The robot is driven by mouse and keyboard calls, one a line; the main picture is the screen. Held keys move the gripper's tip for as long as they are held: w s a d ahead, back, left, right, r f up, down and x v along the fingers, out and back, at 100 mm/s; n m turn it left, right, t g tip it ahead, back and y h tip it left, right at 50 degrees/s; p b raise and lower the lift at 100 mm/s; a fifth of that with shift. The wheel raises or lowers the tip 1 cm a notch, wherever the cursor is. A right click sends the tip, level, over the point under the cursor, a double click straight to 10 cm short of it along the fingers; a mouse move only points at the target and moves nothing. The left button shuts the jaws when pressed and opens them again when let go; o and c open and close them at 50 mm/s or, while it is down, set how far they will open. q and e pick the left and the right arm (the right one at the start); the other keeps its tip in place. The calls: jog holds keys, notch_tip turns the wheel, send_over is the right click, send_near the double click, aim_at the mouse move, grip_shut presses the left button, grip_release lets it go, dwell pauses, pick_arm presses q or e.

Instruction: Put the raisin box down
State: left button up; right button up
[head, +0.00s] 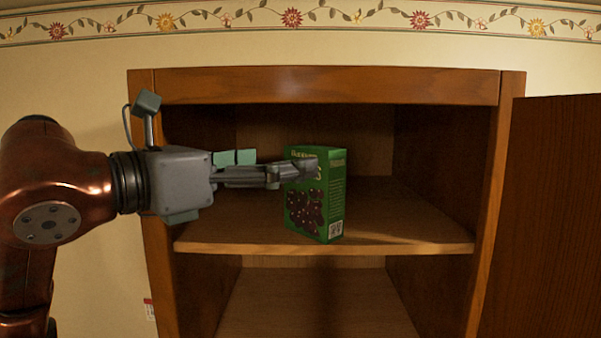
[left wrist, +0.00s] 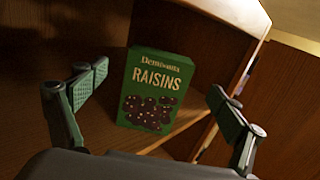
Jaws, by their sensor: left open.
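The green raisin box (head: 318,205) stands upright on the upper shelf (head: 400,225) of the wooden cabinet, near its front edge. In the left wrist view the box (left wrist: 150,92) shows its "Raisins" front and its base on the shelf (left wrist: 100,140). My left gripper (head: 300,168) reaches in from the left in the head view, and a finger overlaps the upper part of the box. In the left wrist view the two fingers of my left gripper (left wrist: 160,95) are spread wide with visible gaps on both sides of the box. My right gripper is not in view.
The cabinet's side walls (head: 488,200) bound the shelf on both sides. An open door (head: 550,200) stands at the right. A lower shelf (head: 320,300) lies beneath. The upper shelf is clear to the right of the box.

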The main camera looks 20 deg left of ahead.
pick_arm(q)
jog(key=shift+b+v, duration=0.5)
jog(key=shift+v, duration=1.75)
jog(key=shift+w, duration=0.1)
